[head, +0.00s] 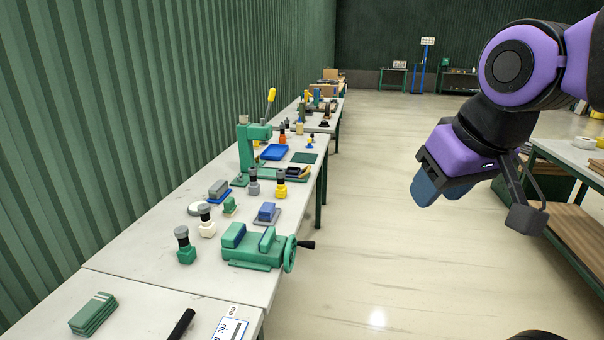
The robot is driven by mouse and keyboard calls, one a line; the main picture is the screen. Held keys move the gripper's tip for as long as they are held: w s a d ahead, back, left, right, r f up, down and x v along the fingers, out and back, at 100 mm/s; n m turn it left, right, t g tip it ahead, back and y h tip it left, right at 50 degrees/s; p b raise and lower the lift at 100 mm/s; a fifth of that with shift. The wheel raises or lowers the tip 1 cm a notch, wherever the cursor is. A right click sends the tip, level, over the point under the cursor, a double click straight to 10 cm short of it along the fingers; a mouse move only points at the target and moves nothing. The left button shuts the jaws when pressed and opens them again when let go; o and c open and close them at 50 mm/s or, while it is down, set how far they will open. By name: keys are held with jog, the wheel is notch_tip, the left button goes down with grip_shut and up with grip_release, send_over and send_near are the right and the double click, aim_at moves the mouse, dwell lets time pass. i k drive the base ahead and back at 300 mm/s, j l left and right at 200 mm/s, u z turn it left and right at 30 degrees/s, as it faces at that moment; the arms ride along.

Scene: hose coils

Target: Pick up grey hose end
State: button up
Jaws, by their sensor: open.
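I cannot make out a grey hose end in the head view.
A long workbench (140,255) runs along the green wall at left. The floor between is clear.

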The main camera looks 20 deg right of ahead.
aim_at(254, 187)
jog(key=u, duration=0.55)
jog(key=i+l+u, duration=0.2)
jog(key=l+u, duration=0.25)
jog(key=i+l+u, duration=0.1)
jog(key=l+u, duration=0.3)
jog(key=i+l+u, duration=0.15)
jog(key=l+u, duration=0.15)
jog(key=l, duration=0.95)
jog(key=l+u, duration=0.3)
jog(key=l, duration=2.3)
